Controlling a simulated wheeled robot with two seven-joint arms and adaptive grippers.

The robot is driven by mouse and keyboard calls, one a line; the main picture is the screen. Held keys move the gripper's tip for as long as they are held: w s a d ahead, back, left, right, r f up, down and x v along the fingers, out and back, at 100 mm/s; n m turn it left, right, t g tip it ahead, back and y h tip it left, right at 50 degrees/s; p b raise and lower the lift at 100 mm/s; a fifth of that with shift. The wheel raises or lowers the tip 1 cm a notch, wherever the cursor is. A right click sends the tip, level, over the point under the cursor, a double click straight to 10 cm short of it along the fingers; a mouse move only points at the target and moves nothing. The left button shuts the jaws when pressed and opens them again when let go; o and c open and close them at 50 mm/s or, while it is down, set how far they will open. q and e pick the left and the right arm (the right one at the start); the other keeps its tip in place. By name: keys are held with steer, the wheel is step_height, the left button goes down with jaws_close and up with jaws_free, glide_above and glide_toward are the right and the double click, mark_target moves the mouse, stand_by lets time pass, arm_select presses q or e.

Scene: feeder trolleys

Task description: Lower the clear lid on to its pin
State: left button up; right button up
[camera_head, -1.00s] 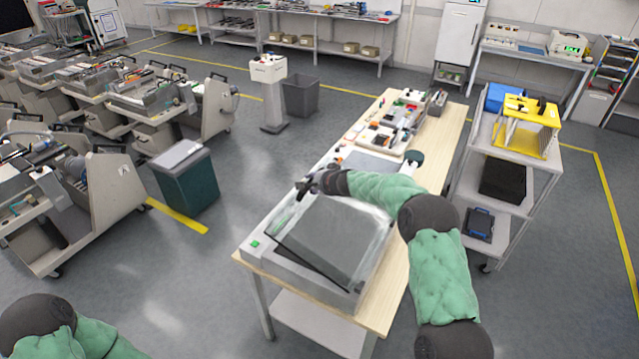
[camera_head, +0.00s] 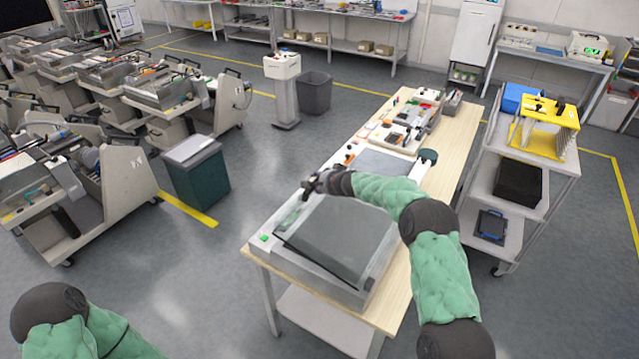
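The clear lid (camera_head: 340,238) is a smoky see-through sheet over a grey box-like machine (camera_head: 300,273) on the near end of the wooden table. Its dark near edge slants across the machine, and the lid looks slightly tilted. The pin cannot be made out. My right gripper (camera_head: 308,187) is dark and small, at the lid's far left corner. My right arm reaches there from the right, over the table. Whether its fingers grip the lid's edge is too small to tell. My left gripper is out of view; only part of my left arm shows at the lower left.
Trays of small parts (camera_head: 405,133) lie on the far half of the wooden table (camera_head: 452,135). A shelf trolley (camera_head: 508,215) with a yellow rack stands to the right. A dark green bin (camera_head: 196,175) and feeder trolleys (camera_head: 110,195) stand left, with open floor between.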

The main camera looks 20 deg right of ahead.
steer(key=shift+d+r, duration=0.1)
steer(key=shift+r, duration=0.25)
steer(key=v, duration=1.1)
steer(key=shift+s, duration=0.4)
steer(key=shift+f, duration=0.1)
